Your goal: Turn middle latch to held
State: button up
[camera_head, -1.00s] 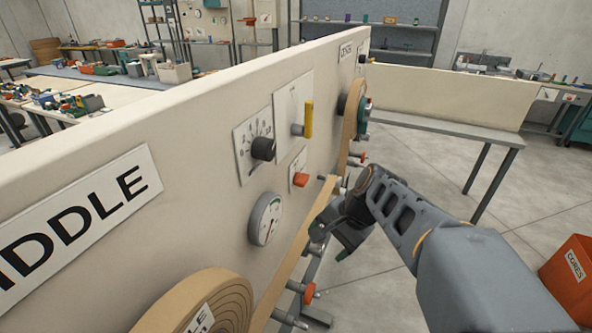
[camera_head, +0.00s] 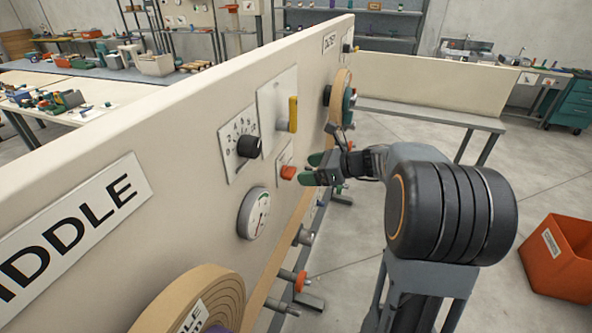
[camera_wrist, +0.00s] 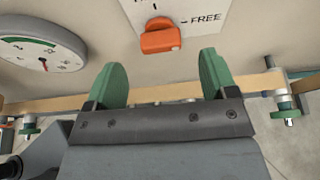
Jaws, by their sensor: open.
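The middle latch is an orange knob (camera_head: 288,172) on a small white plate on the panel below the yellow handle. It also shows in the wrist view (camera_wrist: 160,38), at top centre, on a plate where "FREE" is readable to its right; the other label is cut off. My gripper (camera_head: 312,169) is close in front of the panel, just right of the orange knob. In the wrist view its two green fingertips (camera_wrist: 165,80) are spread wide with nothing between them. The knob appears beyond the gap, apart from both fingers.
A black dial (camera_head: 248,147), a yellow handle (camera_head: 293,114) and a round gauge (camera_head: 253,213) surround the latch on the panel. An orange bin (camera_head: 560,257) stands on the floor at right. The aisle floor is open.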

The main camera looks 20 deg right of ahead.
aim_at(293, 172)
jog(key=shift+x, duration=2.45)
jog(key=shift+c, duration=0.4)
jog(key=shift+f, duration=0.1)
jog(key=c, duration=0.9)
